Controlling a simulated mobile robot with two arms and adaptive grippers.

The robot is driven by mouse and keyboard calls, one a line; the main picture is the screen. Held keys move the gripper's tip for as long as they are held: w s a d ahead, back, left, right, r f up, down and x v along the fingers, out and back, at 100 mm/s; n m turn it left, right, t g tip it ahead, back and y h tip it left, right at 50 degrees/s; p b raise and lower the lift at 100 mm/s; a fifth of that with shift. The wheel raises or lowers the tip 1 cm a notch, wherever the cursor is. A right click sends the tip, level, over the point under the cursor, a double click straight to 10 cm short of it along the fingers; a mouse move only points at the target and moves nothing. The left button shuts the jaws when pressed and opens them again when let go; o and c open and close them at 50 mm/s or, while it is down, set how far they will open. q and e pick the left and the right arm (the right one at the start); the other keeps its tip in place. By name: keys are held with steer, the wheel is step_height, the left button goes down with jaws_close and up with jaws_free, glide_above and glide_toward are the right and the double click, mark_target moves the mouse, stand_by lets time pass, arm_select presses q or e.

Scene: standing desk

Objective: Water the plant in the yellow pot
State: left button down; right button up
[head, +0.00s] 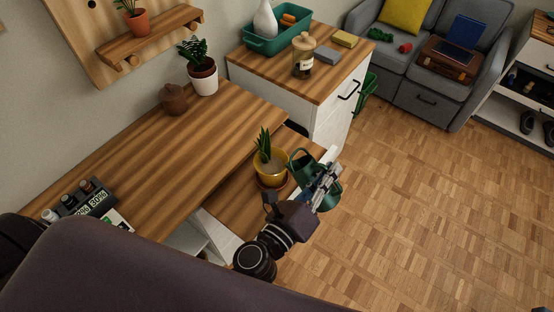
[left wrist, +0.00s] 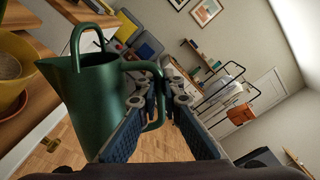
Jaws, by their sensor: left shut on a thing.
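The yellow pot (head: 270,172) with a spiky green plant (head: 264,146) stands on a lower wooden desk surface, on a reddish saucer. Part of the yellow pot (left wrist: 12,78) shows at the left edge of the left wrist view. A green watering can (head: 300,160) is just right of the pot, partly hidden behind my left gripper (head: 328,182). In the left wrist view, my left gripper (left wrist: 160,100) is shut on the handle of the watering can (left wrist: 92,105). The can's spout points left, toward the pot. Whether water flows cannot be seen. My right gripper is not in view.
The higher desk top (head: 150,150) holds a white pot with a plant (head: 203,78), a brown jar (head: 173,99) and a dark device (head: 88,198). A white cabinet (head: 335,115) stands behind the lower surface. Open parquet floor (head: 440,200) lies to the right.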

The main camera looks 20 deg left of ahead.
arm_select(q)
steer(key=shift+w+a+r+n+p, duration=0.15)
steer(key=shift+a+r+n+p, duration=0.2)
steer(key=shift+r+n+p, duration=0.2)
steer(key=shift+w+a+r+n+p, duration=0.1)
steer(key=shift+a+r+n+p, duration=0.2)
steer(key=shift+r+n+p, duration=0.25)
steer(key=shift+w+a+r, duration=0.1)
steer(key=shift+a, duration=0.2)
steer(key=shift+w+a+r+p, duration=0.15)
steer(key=shift+a+p, duration=0.15)
steer(key=shift+a, duration=0.15)
steer(key=shift+w+a+r+n+p, duration=0.15)
steer(key=shift+a+r+n+p, duration=0.2)
steer(key=shift+n+p, duration=0.2)
stand_by(2.1)
